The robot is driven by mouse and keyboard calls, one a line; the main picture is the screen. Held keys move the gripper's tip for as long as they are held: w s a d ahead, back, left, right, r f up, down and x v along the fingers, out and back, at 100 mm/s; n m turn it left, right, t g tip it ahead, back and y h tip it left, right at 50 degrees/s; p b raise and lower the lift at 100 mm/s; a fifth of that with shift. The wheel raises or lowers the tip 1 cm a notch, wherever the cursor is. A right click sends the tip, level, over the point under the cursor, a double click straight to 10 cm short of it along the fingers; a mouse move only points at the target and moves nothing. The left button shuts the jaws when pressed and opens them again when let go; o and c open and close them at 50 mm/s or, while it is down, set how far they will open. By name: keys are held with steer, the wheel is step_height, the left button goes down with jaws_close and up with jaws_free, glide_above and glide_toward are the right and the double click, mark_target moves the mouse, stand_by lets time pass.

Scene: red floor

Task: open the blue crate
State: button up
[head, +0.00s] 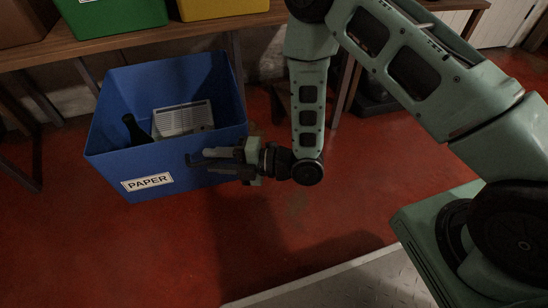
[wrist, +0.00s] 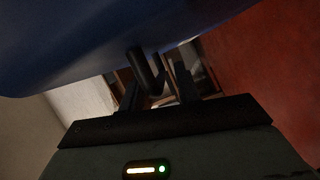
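The blue crate (head: 105,148) has a white PAPER label on its front. Its top is open in the head view, and a dark bottle (head: 136,130) and a pale slotted panel (head: 183,118) show inside. My gripper (head: 198,158) is at the crate's front right side, its fingers pointing left across the front face. In the wrist view the blue crate (wrist: 90,45) fills the upper part. A dark bar-like handle (wrist: 147,70) sits between my two spread fingers (wrist: 160,88), with a gap visible beside it. I see no firm grip on it.
A wooden table (head: 130,38) stands behind, bearing a green bin (head: 110,18), a yellow bin (head: 215,8) and a brown bin (head: 20,25). Table legs stand behind the crate. The red floor (head: 110,250) in front is clear.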

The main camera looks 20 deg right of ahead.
steer(key=p+v, duration=0.6)
steer(key=v, duration=1)
steer(key=shift+d, duration=0.15)
